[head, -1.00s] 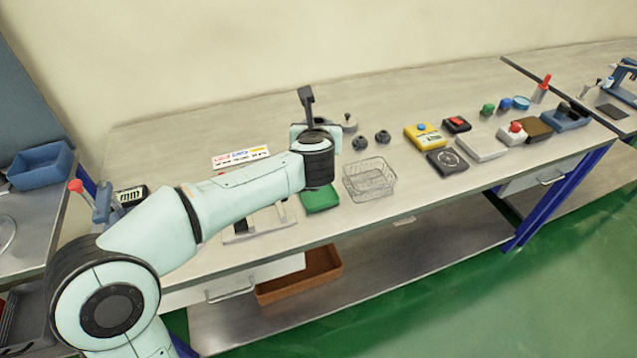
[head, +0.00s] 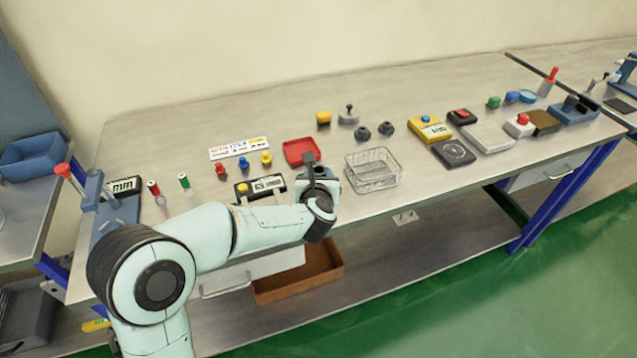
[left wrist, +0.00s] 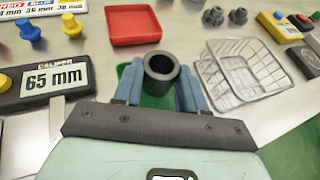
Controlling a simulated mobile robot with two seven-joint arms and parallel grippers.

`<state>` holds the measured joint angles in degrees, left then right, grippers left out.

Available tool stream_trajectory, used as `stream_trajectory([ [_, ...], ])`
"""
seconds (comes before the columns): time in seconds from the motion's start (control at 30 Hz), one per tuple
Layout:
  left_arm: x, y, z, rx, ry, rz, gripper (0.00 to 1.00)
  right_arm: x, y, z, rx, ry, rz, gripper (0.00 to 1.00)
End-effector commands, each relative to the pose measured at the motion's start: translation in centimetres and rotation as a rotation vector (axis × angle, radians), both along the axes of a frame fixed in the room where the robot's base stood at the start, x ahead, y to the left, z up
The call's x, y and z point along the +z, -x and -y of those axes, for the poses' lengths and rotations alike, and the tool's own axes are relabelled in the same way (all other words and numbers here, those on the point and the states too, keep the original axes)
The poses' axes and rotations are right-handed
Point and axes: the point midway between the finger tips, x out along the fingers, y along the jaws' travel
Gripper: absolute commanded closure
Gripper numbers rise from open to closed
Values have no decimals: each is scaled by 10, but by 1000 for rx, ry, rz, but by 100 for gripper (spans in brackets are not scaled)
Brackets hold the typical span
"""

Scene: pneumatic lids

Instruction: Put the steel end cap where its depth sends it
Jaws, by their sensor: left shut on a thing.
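My left gripper (left wrist: 160,88) is shut on the steel end cap (left wrist: 161,66), a dark hollow cylinder whose open mouth shows in the left wrist view. A green tray (left wrist: 126,73) lies beneath the cap and fingers, mostly hidden; I cannot tell whether the cap touches it. In the head view the left gripper (head: 326,180) is left of the wire basket, and the cap is hidden there. A red tray (left wrist: 132,26) lies just behind. The caliper (left wrist: 42,80) reads 65 mm. A card (head: 238,149) with coloured words is partly readable. My right gripper is not in view.
A wire basket (head: 372,170) stands close right of the gripper. Red, blue and yellow knobs (head: 243,163) stand behind the caliper. The bench's front edge is close to my arm.

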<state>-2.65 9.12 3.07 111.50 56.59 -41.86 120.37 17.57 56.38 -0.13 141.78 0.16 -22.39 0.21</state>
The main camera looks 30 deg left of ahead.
Motion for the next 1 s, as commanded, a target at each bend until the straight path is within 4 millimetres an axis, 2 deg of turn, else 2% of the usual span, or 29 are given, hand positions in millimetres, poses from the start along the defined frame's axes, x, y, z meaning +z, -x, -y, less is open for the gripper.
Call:
stream_trajectory([
  [0.1,-13,0,0,0,-1,2,100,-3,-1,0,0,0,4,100],
  [0.53,-18,0,0,0,0,5,100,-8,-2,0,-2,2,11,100],
  [0.57,-19,0,0,-1,1,1,56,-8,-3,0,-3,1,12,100],
  [0.63,-18,0,0,-1,1,1,33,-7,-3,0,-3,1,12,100],
  [1.0,-15,0,0,-1,0,1,33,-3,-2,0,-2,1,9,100],
])
